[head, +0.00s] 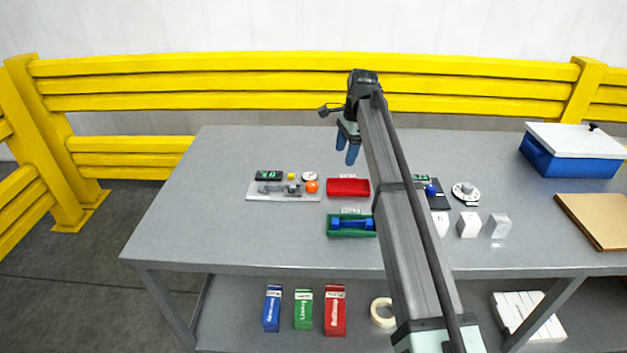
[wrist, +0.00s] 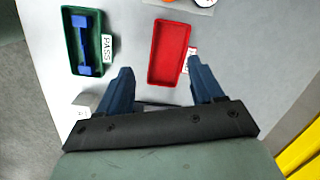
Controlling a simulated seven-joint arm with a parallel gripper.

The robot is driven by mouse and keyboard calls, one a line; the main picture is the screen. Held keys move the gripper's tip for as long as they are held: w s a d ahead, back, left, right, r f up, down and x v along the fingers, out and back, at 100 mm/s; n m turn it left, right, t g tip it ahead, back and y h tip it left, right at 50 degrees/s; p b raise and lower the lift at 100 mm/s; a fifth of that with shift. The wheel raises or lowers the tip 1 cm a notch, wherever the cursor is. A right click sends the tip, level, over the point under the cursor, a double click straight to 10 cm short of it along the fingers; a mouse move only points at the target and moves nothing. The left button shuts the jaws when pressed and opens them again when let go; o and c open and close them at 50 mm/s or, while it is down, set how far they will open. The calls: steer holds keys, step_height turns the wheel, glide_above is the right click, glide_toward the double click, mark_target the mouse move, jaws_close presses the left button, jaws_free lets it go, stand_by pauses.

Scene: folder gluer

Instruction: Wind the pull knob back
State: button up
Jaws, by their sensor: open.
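A grey plate (head: 265,196) left of centre on the table carries a grey mechanism (head: 270,189) and an orange round knob (head: 312,187) at its right end. A blue knob (head: 431,190) sits on a dark base right of my arm, partly hidden by it. I cannot tell which of the two is the pull knob. My gripper (head: 348,151) is raised above the table, behind and right of the orange knob. Its blue fingers (wrist: 160,68) are apart and empty in the wrist view. A sliver of orange (wrist: 204,2) shows at that view's top edge.
A red tray (head: 348,187) and a green tray (head: 331,233) with a blue part (head: 352,224) lie near the plate. A white dial (head: 466,192), white blocks (head: 468,225) and a blue box (head: 566,165) stand to the right. The table's left end is clear.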

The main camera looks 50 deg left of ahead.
mark_target(312, 183)
steer(key=s+a+f+m, duration=0.1)
steer(key=s+a+f, duration=0.1)
steer(key=f, duration=0.2)
steer(key=s+a+f+m+g+y, duration=0.1)
steer(key=s+a+f+m, duration=0.1)
steer(key=f, duration=0.2)
steer(key=s+a+f+m+y, duration=0.1)
steer(key=s+a+f+m, duration=0.1)
steer(key=a+f, duration=0.1)
steer(key=shift+s+f+g, duration=0.2)
steer(key=shift+f+g, duration=0.2)
stand_by(0.3)
steer(key=shift+c, duration=0.5)
steer(key=c, duration=1)
steer(key=shift+o, duration=0.2)
